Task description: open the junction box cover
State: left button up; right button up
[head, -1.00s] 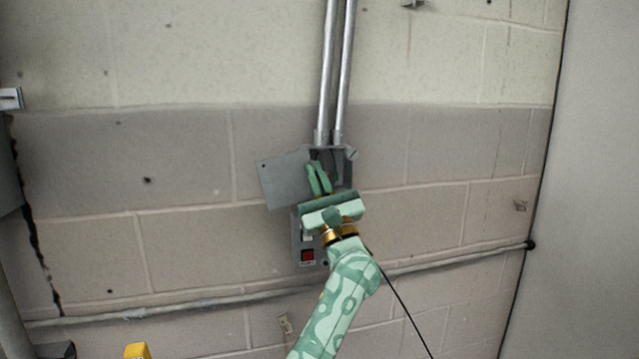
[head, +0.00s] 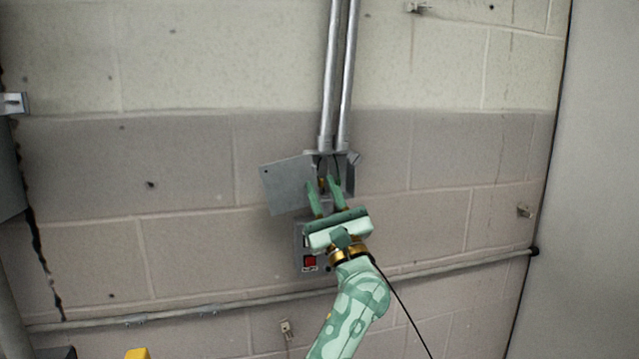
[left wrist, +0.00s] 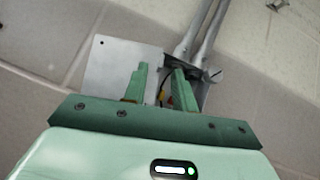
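The junction box (head: 349,180) is a small grey metal box on the block wall, under two conduits. Its cover (head: 285,186) is a flat grey plate that hangs tilted to the left of the box, and the box's inside partly shows. My left gripper (head: 323,184) is in front of the box, fingers apart, with nothing between them. In the left wrist view the cover (left wrist: 110,68) is left of the fingers, and the left finger overlaps its right edge; I cannot tell whether they touch. The box (left wrist: 205,92) is behind the right finger. My right gripper is not in view.
Two metal conduits (head: 336,80) run up from the box. A grey switch box with a red switch (head: 310,262) sits just below, partly behind my gripper. A horizontal pipe (head: 440,266) crosses the wall lower down. A yellow object (head: 137,354) shows at the bottom left.

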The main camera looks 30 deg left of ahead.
pick_arm(q)
jog(key=b+v, duration=0.1)
jog(key=v, duration=1.2)
jog(key=shift+s+d+f, duration=0.15)
jog(key=shift+d+f, duration=0.1)
jog(key=shift+d, duration=0.05)
